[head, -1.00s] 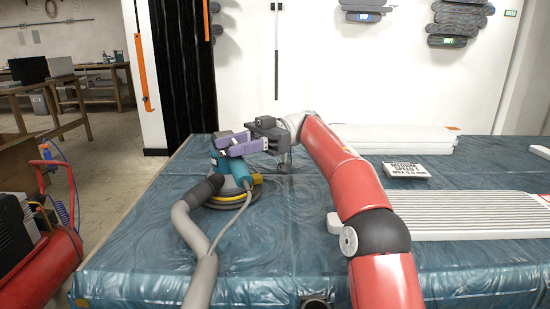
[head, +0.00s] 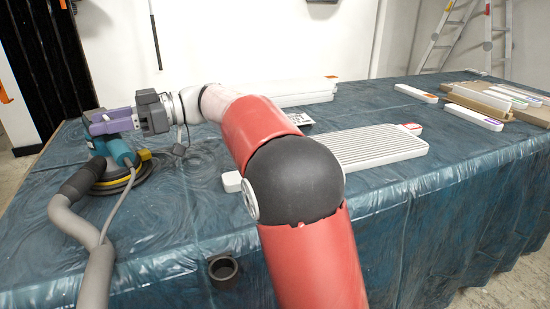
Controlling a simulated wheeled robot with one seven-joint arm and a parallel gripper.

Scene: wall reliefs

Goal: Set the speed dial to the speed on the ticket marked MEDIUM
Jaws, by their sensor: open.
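A teal and black power sander (head: 122,158) with a yellow part near its base stands on the left of the covered table. I cannot make out its speed dial. My gripper (head: 93,124), with purple fingers, is open at the top of the sander. I cannot tell whether it touches. A white ticket (head: 302,118) with dark print lies partly hidden behind my arm. Its print is unreadable now; in the earlier view it reads MEDIUM and, apparently, SPEED 1.
A grey hose (head: 85,232) runs from the sander over the table's front edge. A ribbed white panel (head: 372,147) and stacked white boards (head: 300,94) lie right of my arm. More small boards (head: 474,117) lie at the far right. A dark ring (head: 223,269) sits at the front edge.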

